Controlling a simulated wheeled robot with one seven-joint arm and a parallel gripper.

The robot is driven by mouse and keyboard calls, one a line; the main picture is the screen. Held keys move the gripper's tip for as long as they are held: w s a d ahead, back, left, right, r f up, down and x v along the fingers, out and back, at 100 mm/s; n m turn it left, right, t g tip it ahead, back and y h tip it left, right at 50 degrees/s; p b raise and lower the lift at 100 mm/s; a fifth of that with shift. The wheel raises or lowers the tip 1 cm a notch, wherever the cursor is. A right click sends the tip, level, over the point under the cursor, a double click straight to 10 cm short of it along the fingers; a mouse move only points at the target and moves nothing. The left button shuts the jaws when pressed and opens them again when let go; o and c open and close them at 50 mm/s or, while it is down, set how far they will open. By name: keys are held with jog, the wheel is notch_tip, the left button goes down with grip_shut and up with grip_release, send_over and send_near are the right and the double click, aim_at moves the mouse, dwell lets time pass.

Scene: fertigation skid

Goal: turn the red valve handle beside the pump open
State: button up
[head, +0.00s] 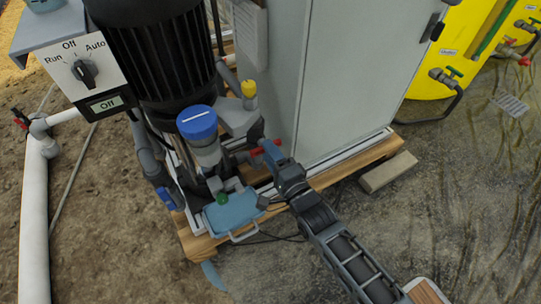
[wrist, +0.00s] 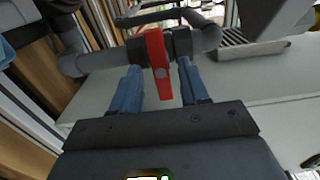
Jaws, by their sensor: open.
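In the head view the red handle (head: 256,152) shows beside the pump's lower fittings, partly covered by my gripper (head: 268,151). The pump (head: 158,50) has a black ribbed motor.
A blue-capped filter (head: 197,123) and a yellow-capped fitting (head: 249,90) stand close by. A grey cabinet (head: 350,70) rises behind my gripper. A light-blue case (head: 232,211) sits at the wooden pallet's corner. Another red handle (head: 21,118) is on the white pipe at left.

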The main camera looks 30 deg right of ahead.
jog(key=shift+w, duration=0.2)
jog(key=shift+c, duration=0.3)
grip_shut()
jog(key=shift+n, duration=0.4)
jog(key=shift+s+n+p, duration=0.1)
jog(key=shift+n+p, duration=0.85)
jog(key=shift+n, duration=7.65)
